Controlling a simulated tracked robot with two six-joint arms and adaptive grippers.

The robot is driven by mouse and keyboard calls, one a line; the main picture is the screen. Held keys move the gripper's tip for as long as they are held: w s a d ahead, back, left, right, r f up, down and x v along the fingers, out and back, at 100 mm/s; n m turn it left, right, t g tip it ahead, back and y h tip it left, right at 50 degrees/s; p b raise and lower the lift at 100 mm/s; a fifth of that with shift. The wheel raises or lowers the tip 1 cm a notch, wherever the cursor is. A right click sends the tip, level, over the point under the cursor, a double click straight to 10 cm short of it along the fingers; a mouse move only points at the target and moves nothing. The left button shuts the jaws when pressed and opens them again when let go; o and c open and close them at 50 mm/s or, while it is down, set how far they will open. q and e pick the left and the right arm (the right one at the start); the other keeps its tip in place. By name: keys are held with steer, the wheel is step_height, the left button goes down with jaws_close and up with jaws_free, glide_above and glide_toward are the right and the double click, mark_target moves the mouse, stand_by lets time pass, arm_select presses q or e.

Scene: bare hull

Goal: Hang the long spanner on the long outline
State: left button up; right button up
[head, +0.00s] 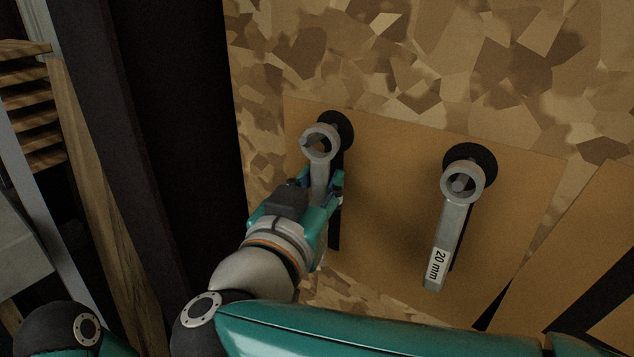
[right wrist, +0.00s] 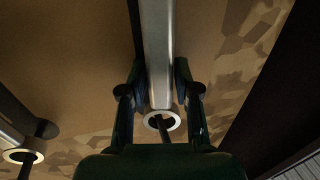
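The long spanner (head: 319,174) is a grey steel bar with a ring end, upright against the tan board at the left dark outline (head: 335,232). Its ring (right wrist: 162,120) appears to be around the dark peg in the right wrist view. In the head view the ring sits in front of the black round peg base (head: 338,127). My right gripper (head: 321,184) is shut on its shaft just below the ring, with a finger on each side (right wrist: 160,82). The lower shaft is hidden by my gripper in the head view. My left gripper is out of view.
A second spanner (head: 449,232) labelled 20 mm hangs on the right peg, slightly tilted; its ring (right wrist: 20,155) shows in the right wrist view. The board (head: 390,220) is bare between the two. A wooden slatted rack (head: 28,110) stands far left, beyond a dark upright.

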steer(key=shift+o, duration=1.1)
steer(key=shift+d, duration=0.1)
